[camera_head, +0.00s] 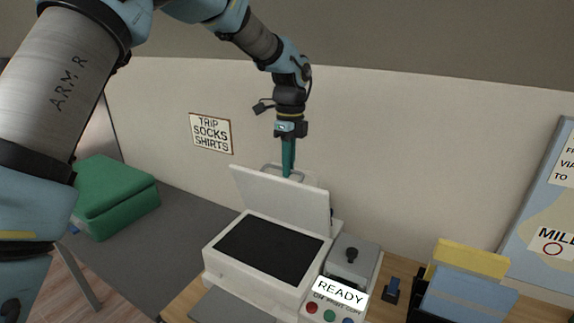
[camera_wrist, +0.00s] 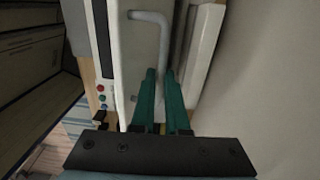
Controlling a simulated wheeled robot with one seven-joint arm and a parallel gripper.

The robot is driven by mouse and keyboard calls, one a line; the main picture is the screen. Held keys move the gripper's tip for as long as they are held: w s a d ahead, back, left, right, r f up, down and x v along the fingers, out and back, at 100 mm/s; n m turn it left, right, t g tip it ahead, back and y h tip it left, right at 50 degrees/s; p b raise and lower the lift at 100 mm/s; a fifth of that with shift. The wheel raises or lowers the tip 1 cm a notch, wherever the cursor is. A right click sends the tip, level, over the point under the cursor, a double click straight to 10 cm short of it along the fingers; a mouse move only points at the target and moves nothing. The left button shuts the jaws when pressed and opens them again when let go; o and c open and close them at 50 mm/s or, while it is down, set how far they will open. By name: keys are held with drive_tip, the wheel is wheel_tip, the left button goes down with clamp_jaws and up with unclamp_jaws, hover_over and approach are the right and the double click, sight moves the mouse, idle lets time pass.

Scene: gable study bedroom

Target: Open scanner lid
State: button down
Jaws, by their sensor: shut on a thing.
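The scanner (camera_head: 217,266) stands on a wooden desk with its pale lid (camera_head: 285,200) raised nearly upright. Its dark glass (camera_head: 270,250) is uncovered. A bar handle (camera_head: 270,167) rises at the lid's top edge. My gripper (camera_head: 288,175), with teal fingers pointing down, is shut on the handle. In the wrist view the grey handle (camera_wrist: 163,32) runs down to between the fingertips of my gripper (camera_wrist: 161,74). The fingers hide the gripped part of the handle.
A control panel with a READY sign (camera_head: 341,291) and coloured buttons is at the scanner's front right. A grey box with a black knob (camera_head: 350,262) stands beside it. Yellow and blue folders (camera_head: 465,285) stand to the right. A wall is close behind the lid.

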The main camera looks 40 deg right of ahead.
drive_tip(key=shift+f, duration=0.25)
drive_tip(key=c, duration=1.2)
unclamp_jaws()
drive_tip(key=shift+o, duration=1.4)
drive_tip(key=shift+r, duration=0.15)
